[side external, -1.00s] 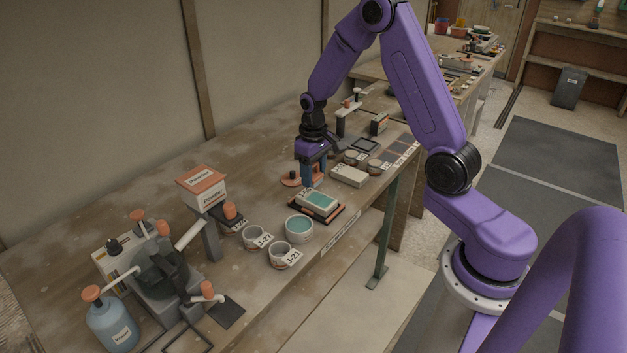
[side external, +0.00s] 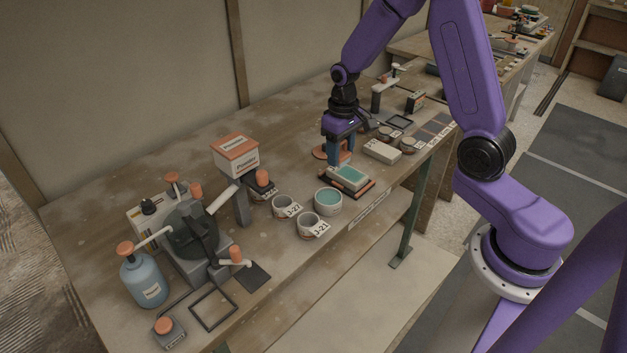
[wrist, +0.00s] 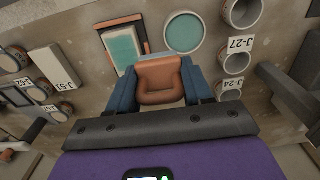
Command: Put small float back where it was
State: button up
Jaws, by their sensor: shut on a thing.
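My gripper (side external: 340,150) points down over the bench, with its blue fingers just behind the orange-and-dark tray (side external: 323,181). In the wrist view my gripper (wrist: 160,88) is shut on an orange-brown piece, which I take to be the small float (wrist: 160,80); only its top shows between the fingers. In the side view the fingers mostly hide it, and I cannot tell whether it touches the bench. An orange round piece (side external: 321,152) shows left of the fingers; I cannot tell whether it belongs to the float. A teal-topped pale block (side external: 348,177) lies on the tray.
A teal-filled bowl (side external: 328,202) and two labelled cups (side external: 285,207) stand in front of the tray. A pale box (side external: 382,151) and small round pots (side external: 408,144) lie to the right. A post with a box (side external: 236,155) stands left.

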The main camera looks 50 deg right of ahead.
jog(key=s+a, duration=0.2)
jog(key=a, duration=0.3)
send_over(297, 188)
jog(key=f, duration=0.8)
jog(key=shift+s+d+f, duration=0.1)
jog(key=shift+s+f, duration=0.1)
jog(key=shift+f, duration=0.15)
jog(key=shift+w+f, duration=0.2)
jog(key=shift+f, duration=1.55)
jog(key=shift+f, duration=0.15)
jog(key=o, duration=1)
